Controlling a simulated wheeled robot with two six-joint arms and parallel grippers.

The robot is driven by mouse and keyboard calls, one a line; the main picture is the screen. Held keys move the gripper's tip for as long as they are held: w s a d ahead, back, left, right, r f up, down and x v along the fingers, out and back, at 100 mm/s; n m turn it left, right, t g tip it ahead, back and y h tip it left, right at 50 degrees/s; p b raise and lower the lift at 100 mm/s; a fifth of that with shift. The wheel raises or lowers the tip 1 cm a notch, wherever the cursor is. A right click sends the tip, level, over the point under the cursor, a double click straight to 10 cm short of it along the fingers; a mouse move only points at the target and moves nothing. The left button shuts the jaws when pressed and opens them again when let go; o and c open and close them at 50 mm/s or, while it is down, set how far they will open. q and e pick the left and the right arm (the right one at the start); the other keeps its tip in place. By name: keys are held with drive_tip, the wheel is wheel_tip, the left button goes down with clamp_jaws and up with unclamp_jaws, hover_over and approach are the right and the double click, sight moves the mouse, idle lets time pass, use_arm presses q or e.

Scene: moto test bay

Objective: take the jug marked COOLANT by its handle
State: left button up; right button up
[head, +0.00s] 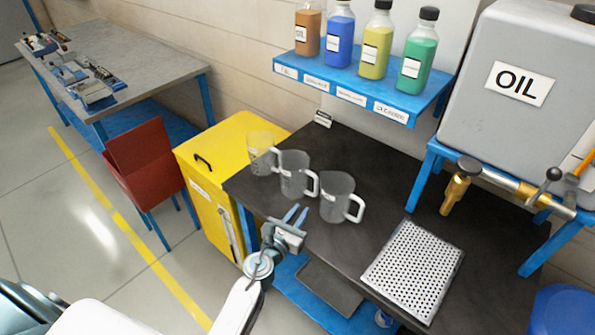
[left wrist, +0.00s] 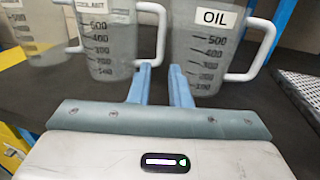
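Three clear grey measuring jugs with white handles stand in a row on the dark bench. The middle jug (head: 294,177), marked COOLANT, also shows in the left wrist view (left wrist: 106,50), its label partly cut off at the top. Its handle (left wrist: 161,35) is on its right side. The jug marked OIL (left wrist: 208,58) is to its right, and is the nearest jug (head: 337,198) in the head view. My left gripper (head: 297,212) is open and empty, its fingers (left wrist: 160,70) pointing at the gap between these two jugs, just below the COOLANT handle. My right gripper is not in view.
The third jug (head: 262,153) stands at the left end, its label unreadable. A perforated tray (head: 414,272) lies right on the bench. Behind are a blue shelf (head: 345,90) of bottles and a large OIL tank (head: 510,120) with a brass tap. A yellow cabinet (head: 222,165) is left.

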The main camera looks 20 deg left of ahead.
sight(315, 191)
use_arm(q)
drive_tip(key=w, duration=0.2)
drive_tip(key=w+d, duration=0.1)
drive_tip(key=w, duration=0.4)
drive_tip(key=shift+d, duration=0.15)
drive_tip(key=shift+w+f, duration=0.15)
drive_tip(key=shift+w, duration=0.4)
drive_tip(key=shift+s, duration=0.15)
clamp_jaws()
